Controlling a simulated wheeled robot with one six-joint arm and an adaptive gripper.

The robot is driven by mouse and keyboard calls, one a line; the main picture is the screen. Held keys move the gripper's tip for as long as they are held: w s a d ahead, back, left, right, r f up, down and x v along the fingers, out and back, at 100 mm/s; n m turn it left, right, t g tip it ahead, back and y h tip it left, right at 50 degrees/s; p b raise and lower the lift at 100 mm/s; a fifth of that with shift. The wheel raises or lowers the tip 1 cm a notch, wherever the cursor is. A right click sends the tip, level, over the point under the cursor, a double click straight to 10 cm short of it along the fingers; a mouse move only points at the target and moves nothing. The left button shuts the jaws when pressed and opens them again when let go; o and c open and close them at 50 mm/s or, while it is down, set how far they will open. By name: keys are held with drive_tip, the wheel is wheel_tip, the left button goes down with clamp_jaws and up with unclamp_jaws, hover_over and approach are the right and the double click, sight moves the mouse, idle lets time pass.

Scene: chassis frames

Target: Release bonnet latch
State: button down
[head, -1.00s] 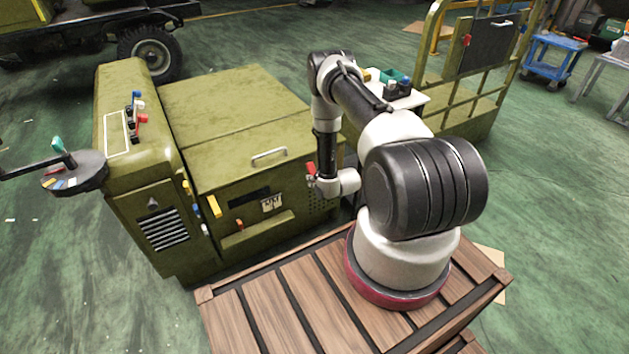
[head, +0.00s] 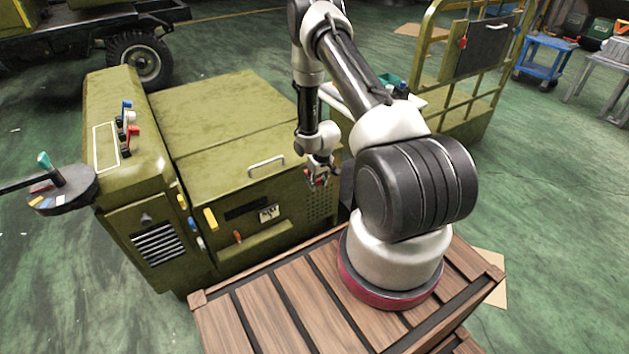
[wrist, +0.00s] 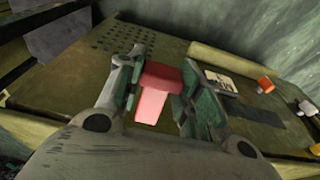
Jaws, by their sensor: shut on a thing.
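The bonnet latch is a red lever (head: 320,183) at the right end of the olive-green machine's front, near the perforated panel; it also shows in the wrist view (wrist: 153,96). My gripper (head: 318,176) is at this lever, reaching down from above. In the wrist view its two fingers (wrist: 160,78) stand on either side of the red lever, shut on it. The lever's mount is hidden by the fingers. The bonnet (head: 235,140) lies flat and closed, with a pale bar handle (head: 266,167) on its front face.
The machine's front carries yellow (head: 210,219) and orange (head: 238,237) levers and a label plate (head: 268,213). Coloured levers (head: 126,130) stand on its left console. A wooden platform (head: 270,300) lies in front. A railed cart (head: 470,90) stands behind my arm.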

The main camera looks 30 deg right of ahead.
drive_tip(key=shift+r, duration=0.1)
idle(0.5)
drive_tip(key=c, duration=1)
unclamp_jaws()
drive_tip(key=shift+o, duration=0.2)
wheel_tip(320, 180, up, 12)
drive_tip(key=s, duration=0.1)
drive_tip(key=shift+s, duration=0.4)
